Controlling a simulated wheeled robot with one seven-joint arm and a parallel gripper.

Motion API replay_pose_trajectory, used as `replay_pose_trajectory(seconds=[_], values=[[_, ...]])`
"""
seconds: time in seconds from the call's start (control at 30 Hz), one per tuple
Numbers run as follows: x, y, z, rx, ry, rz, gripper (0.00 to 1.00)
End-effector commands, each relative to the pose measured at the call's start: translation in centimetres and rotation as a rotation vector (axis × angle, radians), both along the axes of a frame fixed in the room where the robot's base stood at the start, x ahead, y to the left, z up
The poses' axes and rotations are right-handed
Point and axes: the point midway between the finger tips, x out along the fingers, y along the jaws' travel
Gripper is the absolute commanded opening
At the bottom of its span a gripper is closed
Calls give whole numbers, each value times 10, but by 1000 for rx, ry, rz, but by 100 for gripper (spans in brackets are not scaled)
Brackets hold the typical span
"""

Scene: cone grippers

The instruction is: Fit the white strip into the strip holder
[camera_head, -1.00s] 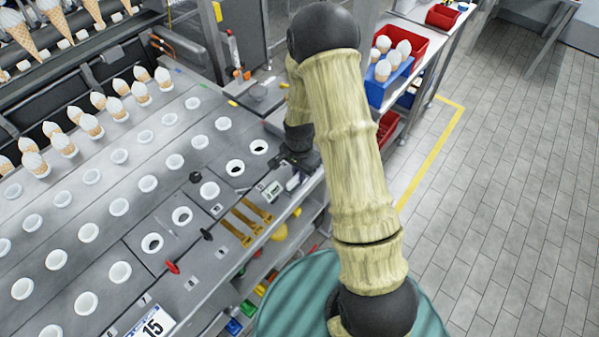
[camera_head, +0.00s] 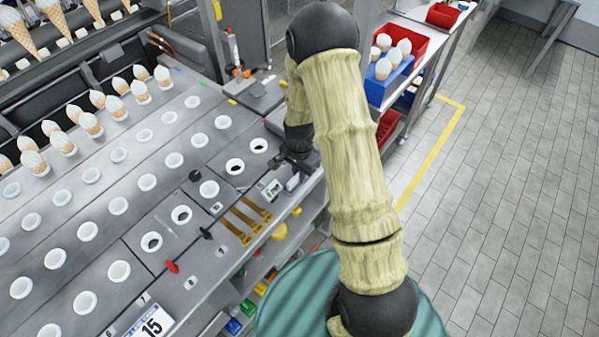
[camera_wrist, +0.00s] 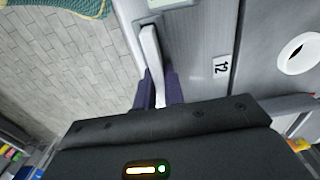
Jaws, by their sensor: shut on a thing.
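My gripper (camera_wrist: 157,92) is shut on the white strip (camera_wrist: 151,52), which stands out lengthwise from between its dark fingers in the wrist view. The strip's far end lies at a dark-edged recess (camera_wrist: 149,19) in the grey counter surface, which may be the strip holder. I cannot tell whether the strip is seated in it or just above it. In the head view my gripper (camera_head: 294,161) is at the counter's right edge. The strip is too small or hidden to make out there.
The grey counter (camera_head: 165,210) has rows of white-rimmed holes, some with cones. Brown tools (camera_head: 245,222) lie near its front edge. A plate marked 12 (camera_wrist: 220,68) is right of the strip. A blue bin of cones (camera_head: 388,88) stands behind my arm. The floor on the right is clear.

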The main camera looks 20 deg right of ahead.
Motion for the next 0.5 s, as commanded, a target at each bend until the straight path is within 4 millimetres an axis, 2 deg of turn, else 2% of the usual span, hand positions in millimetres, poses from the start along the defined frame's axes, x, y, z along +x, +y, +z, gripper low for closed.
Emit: replay_pose_trajectory(seconds=[0.5], values=[[0, 0, 7, 0, 0, 0, 0]])
